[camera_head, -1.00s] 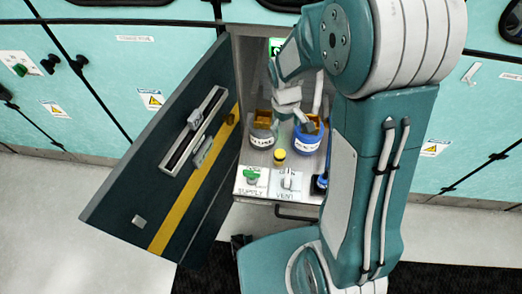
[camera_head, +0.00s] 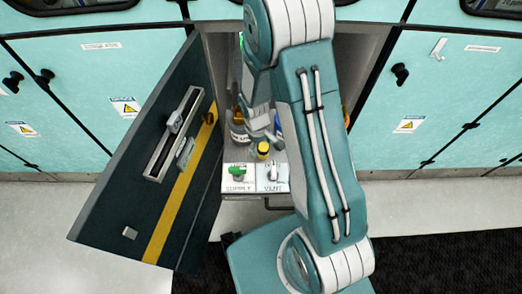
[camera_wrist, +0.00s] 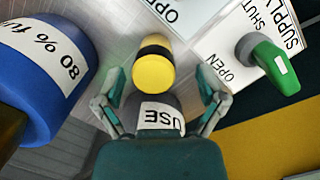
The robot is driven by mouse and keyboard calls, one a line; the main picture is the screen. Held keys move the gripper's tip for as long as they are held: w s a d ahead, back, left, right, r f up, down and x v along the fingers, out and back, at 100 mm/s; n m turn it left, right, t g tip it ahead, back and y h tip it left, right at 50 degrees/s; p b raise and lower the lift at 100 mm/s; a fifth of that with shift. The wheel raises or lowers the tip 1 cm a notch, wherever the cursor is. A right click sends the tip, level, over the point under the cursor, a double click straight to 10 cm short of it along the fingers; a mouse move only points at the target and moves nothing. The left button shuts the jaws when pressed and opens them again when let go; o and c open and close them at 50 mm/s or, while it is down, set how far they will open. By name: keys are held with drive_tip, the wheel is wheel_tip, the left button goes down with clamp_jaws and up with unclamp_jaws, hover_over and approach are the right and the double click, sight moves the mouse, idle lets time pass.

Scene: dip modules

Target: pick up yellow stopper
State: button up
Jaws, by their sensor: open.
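The yellow stopper (camera_wrist: 153,70), a small cylinder with a black band, stands upright or nearly so on the metal shelf in the wrist view. It also shows in the head view (camera_head: 263,149), in front of the containers. My gripper (camera_wrist: 162,80) is open and empty, its two fingers apart on either side of the stopper in the picture. I cannot tell how far the fingertips are above it. In the head view my gripper (camera_head: 264,128) is just behind the stopper, partly hidden by my arm.
A blue container (camera_wrist: 45,70) is at left in the wrist view. A supply panel (camera_wrist: 225,45) with a green valve handle (camera_wrist: 270,62) is at right. The open cabinet door (camera_head: 120,205) bounds the left side.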

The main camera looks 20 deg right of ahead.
drive_tip(key=shift+d+f, duration=0.3)
drive_tip(key=shift+d, duration=0.2)
drive_tip(key=c, duration=0.8)
drive_tip(key=shift+a, duration=0.2)
drive_tip(key=c, duration=0.4)
drive_tip(key=shift+a, duration=0.15)
drive_tip(key=shift+c, duration=0.2)
